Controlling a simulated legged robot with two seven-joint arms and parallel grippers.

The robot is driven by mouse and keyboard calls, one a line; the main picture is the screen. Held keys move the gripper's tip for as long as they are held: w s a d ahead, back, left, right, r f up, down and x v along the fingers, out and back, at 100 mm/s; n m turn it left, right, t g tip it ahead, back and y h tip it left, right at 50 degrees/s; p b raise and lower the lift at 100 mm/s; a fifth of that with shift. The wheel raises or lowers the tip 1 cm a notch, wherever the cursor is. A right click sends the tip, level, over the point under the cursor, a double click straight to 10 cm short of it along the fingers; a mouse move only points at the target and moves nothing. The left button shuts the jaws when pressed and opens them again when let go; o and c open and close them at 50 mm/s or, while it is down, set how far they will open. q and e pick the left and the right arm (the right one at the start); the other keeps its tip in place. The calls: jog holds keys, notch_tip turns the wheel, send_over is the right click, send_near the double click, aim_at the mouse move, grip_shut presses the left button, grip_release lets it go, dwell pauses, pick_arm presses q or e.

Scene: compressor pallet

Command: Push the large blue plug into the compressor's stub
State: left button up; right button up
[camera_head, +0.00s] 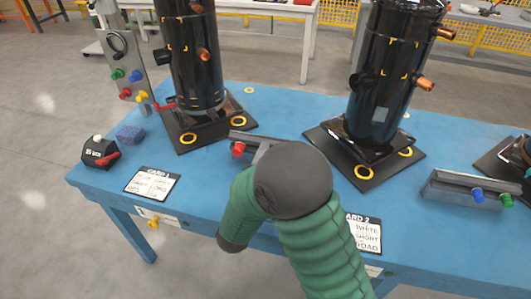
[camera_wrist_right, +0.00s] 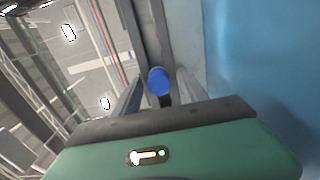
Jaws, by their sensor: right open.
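A blue plug (camera_wrist_right: 159,80) shows in the right wrist view, between the two fingers of my right gripper (camera_wrist_right: 160,92). The fingers stand apart, and I cannot see contact with the plug. In the head view my green right arm fills the lower middle and its gripper is hidden. Another view of a blue plug (camera_head: 477,195) is on the right grey rack; I cannot tell if it is the same one. Two black compressors, left (camera_head: 195,75) and right (camera_head: 378,90), stand on the table. Copper stubs (camera_head: 425,83) stick out of the right one. My left gripper is not in view.
The blue table (camera_head: 290,105) carries a grey rack with a red plug (camera_head: 238,149), partly behind my arm, and the right rack (camera_head: 450,190). A plug panel (camera_head: 122,65), blue sponge (camera_head: 130,133), black box (camera_head: 100,152) and card (camera_head: 152,184) are at left.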

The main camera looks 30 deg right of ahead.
jog(key=shift+a, duration=0.1)
jog(key=shift+p, duration=0.5)
dwell(0.7)
jog(key=shift+r+p, duration=0.1)
jog(key=shift+p, duration=0.35)
grip_shut()
